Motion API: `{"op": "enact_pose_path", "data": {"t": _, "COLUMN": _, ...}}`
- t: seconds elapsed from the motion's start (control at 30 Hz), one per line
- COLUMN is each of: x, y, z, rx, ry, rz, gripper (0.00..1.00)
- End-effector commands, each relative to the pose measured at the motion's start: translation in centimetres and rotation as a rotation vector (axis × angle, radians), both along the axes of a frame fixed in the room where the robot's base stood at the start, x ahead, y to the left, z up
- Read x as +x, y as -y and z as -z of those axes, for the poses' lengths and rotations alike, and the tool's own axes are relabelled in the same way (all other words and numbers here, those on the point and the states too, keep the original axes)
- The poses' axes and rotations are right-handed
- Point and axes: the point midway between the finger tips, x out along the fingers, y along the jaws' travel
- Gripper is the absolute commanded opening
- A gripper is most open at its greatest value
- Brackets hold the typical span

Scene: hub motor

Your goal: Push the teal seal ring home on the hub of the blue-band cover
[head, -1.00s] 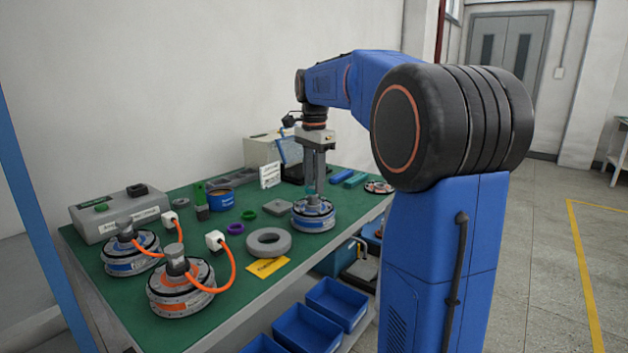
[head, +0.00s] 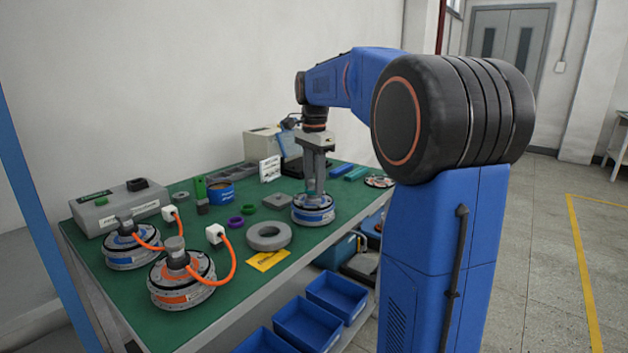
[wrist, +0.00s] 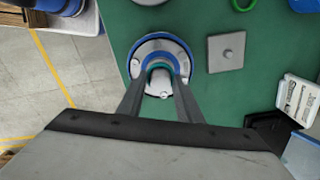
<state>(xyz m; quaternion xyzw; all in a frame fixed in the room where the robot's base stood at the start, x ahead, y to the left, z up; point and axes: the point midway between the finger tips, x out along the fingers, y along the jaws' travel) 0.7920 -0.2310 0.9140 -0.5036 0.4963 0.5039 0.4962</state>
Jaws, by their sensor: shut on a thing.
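The blue-band cover (head: 313,216) is a silver disc with a blue band, lying flat on the green bench top in front of the grey plate. It also shows in the wrist view (wrist: 139,58), with its pale hub in the middle. My gripper (head: 314,191) points straight down over it. In the wrist view my gripper (wrist: 161,75) has its two fingers on either side of the teal seal ring (wrist: 159,62) and is shut on it. The ring is at the hub, largely hidden by the fingers. I cannot tell whether it is seated.
Left of the cover are a thick grey ring (head: 268,237), a yellow label (head: 268,260), a purple ring (head: 235,222) and a green ring (head: 249,209). Orange-cabled motors (head: 181,283) stand at the front left. A grey plate (head: 277,201) lies close behind the cover.

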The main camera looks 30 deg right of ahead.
Motion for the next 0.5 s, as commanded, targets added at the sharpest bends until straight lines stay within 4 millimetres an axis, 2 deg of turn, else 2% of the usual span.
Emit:
{"op": "enact_pose_path", "data": {"t": 0.2, "x": 0.00, "y": 0.00, "z": 0.79, "rx": 0.000, "ry": 0.000, "rz": 0.000, "gripper": 0.03}}
{"op": "enact_pose_path", "data": {"t": 0.5, "x": 0.01, "y": 0.00, "z": 0.91, "rx": 0.000, "ry": 0.000, "rz": 0.000, "gripper": 0.03}}
